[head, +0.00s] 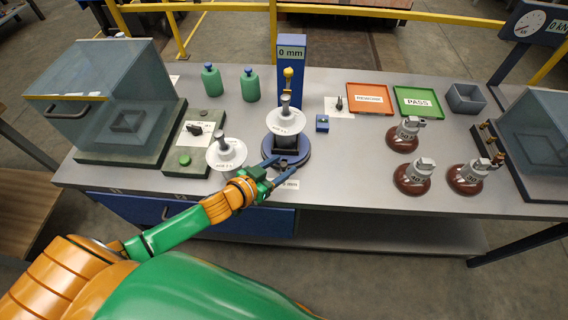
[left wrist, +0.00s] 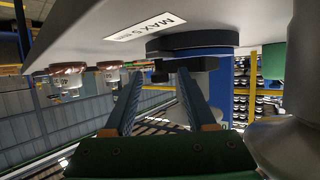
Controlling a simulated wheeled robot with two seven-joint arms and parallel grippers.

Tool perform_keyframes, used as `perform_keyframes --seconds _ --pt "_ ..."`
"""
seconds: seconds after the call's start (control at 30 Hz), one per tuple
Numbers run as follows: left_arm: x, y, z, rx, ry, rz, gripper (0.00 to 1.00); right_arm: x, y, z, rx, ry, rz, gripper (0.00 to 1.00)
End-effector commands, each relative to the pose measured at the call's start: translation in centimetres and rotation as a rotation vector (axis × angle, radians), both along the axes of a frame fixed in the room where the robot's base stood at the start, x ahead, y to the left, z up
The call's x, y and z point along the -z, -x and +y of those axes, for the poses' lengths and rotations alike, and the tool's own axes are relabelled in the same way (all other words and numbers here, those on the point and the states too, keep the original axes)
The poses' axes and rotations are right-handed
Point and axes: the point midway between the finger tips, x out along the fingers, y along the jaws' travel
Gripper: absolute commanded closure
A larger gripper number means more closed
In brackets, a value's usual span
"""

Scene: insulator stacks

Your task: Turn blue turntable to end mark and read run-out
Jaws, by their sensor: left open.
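The blue turntable (head: 301,157) sits near the bench's front edge with a white-disc insulator (head: 285,121) upright on it. Behind it stands a blue post (head: 291,61) whose display (head: 291,53) reads 0 mm. A yellow part (head: 288,74) is on the post's front. My left gripper (head: 279,168) is open at the turntable's front edge. In the left wrist view, which looks upside down, its fingers (left wrist: 160,78) point at the turntable (left wrist: 192,42) and a dark projection (left wrist: 184,66) on it. I cannot tell if they touch it. The end mark is not discernible. My right gripper is not in view.
A second white-disc insulator (head: 226,154) stands close left, beside my left wrist. A green switch box (head: 197,150) and clear-hooded case (head: 100,95) are further left. Several brown-based insulators (head: 414,177) and orange and green trays (head: 418,101) are right. A MAX 5 mm label (left wrist: 146,27) lies in front.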

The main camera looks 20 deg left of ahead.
Motion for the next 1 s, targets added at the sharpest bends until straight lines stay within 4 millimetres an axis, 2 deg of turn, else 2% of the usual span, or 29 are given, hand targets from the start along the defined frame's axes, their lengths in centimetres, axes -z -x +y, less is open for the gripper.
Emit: perform_keyframes --seconds 0.13,0.43,0.63,1.0 --pt "0.53 -1.19 -0.44 -0.001 0.000 0.000 0.44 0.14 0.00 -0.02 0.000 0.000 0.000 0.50" --pt "0.64 -1.41 -0.54 0.000 0.000 0.001 0.44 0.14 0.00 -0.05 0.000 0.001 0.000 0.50" --pt "0.63 -1.40 -0.55 0.000 0.000 0.001 0.98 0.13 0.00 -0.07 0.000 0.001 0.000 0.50" --pt "0.64 -1.38 -0.56 0.000 0.000 0.001 1.00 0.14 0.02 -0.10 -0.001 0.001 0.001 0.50"
